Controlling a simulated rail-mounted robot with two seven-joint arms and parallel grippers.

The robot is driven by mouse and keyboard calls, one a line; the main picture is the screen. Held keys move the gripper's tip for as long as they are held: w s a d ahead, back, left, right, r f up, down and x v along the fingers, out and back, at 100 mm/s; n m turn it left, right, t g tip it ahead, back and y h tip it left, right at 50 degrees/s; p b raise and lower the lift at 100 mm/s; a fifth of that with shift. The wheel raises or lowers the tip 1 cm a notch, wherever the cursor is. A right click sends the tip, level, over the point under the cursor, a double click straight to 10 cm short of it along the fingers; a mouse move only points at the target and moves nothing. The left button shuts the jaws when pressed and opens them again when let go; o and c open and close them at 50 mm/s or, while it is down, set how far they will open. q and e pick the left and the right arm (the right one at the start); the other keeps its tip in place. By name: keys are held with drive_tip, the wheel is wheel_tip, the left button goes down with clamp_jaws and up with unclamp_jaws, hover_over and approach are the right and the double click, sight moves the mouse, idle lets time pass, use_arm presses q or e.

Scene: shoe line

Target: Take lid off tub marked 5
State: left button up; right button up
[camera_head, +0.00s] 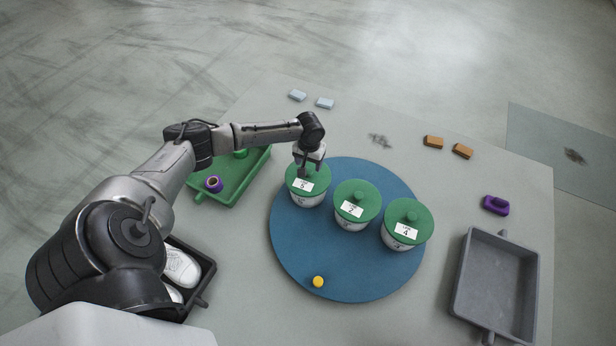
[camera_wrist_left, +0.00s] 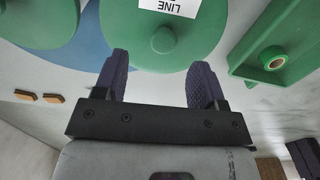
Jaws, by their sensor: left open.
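The tub marked 5 (camera_head: 307,198) is white with a green lid (camera_head: 294,179) and a white label, and stands at the upper left of the blue round mat. My left gripper (camera_head: 303,174) is right above this lid, pointing down and hiding its knob in the head view. In the left wrist view the green lid (camera_wrist_left: 205,30) and its round knob (camera_wrist_left: 163,40) show just beyond the open, empty fingers (camera_wrist_left: 160,66), with the knob lined up between them. Whether the fingertips touch the lid cannot be told. My right gripper is not in view.
Tubs marked 2 (camera_head: 350,222) and 4 (camera_head: 399,240) stand close by on the blue mat (camera_head: 300,262), with a yellow piece (camera_head: 318,282) at its front. A green tray (camera_head: 232,190) lies left, a grey tray (camera_head: 459,290) right. Orange blocks (camera_head: 433,142) lie at the back.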

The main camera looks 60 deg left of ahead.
sight(308, 171)
use_arm(q)
drive_tip(key=shift+a+f+b, duration=0.15)
drive_tip(key=shift+f+b, duration=0.2)
drive_tip(key=shift+f, duration=1.05)
drive_tip(key=shift+a+f+b, duration=0.15)
drive_tip(key=shift+f+b, duration=0.2)
drive_tip(key=shift+f, duration=1.45)
drive_tip(key=c, duration=1)
drive_tip(key=shift+r, duration=0.1)
